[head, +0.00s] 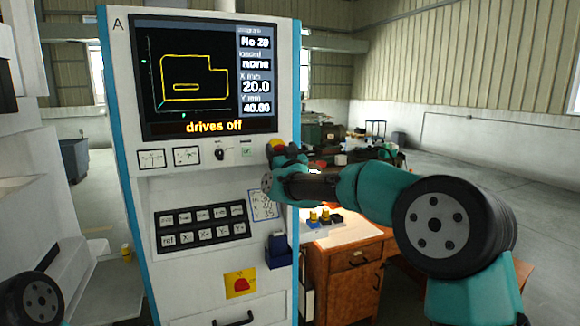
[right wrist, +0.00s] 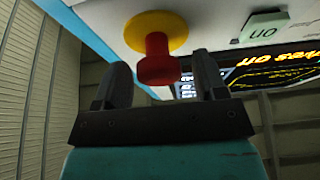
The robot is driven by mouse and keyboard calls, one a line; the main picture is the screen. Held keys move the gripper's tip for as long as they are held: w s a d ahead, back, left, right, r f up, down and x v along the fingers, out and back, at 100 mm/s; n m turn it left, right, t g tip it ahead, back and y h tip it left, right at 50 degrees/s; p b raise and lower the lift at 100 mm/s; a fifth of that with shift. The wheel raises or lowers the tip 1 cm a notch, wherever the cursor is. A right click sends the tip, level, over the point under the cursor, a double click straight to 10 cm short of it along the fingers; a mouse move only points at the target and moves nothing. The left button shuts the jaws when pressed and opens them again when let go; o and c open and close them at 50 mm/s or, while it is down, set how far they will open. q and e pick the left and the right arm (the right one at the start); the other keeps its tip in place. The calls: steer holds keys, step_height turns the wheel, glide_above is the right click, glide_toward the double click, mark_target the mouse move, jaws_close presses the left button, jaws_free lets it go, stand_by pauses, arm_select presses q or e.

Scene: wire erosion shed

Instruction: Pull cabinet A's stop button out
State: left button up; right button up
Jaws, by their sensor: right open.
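Cabinet A (head: 190,190) is a white cabinet with blue edges and the letter A at its top left. Its red mushroom stop button (right wrist: 157,64) sits on a yellow disc (right wrist: 155,30), which shows in the head view (head: 277,143) as a yellow patch below the screen's right corner. My right gripper (head: 279,158) is at the button and hides most of it there. In the right wrist view, its two fingers (right wrist: 162,72) are open, with the red head between them and a visible gap on each side. My left gripper is not in view.
The screen (head: 205,80) reads "drives off". An "on" button (right wrist: 264,27) and a black knob (head: 220,153) are beside the stop button. A keypad (head: 202,226) is lower down. A wooden desk (head: 345,260) stands to the right, under my right arm.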

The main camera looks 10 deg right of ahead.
steer(key=v, duration=1.7)
steer(key=shift+f, duration=0.15)
steer(key=s+d+f+g, duration=0.1)
steer(key=f+g, duration=0.3)
steer(key=f, duration=0.9)
steer(key=s+d+f+m+g, duration=0.1)
steer(key=f+g, duration=0.2)
steer(key=f, duration=1)
steer(key=s+d+f+g, duration=0.15)
steer(key=f+g, duration=0.25)
steer(key=f, duration=0.9)
steer(key=s+d+f+m+g, duration=0.1)
steer(key=s+f+g, duration=0.9)
steer(key=s+f, duration=1.3)
steer(key=shift+s+d+m, duration=0.35)
steer(key=shift+s+m, duration=0.55)
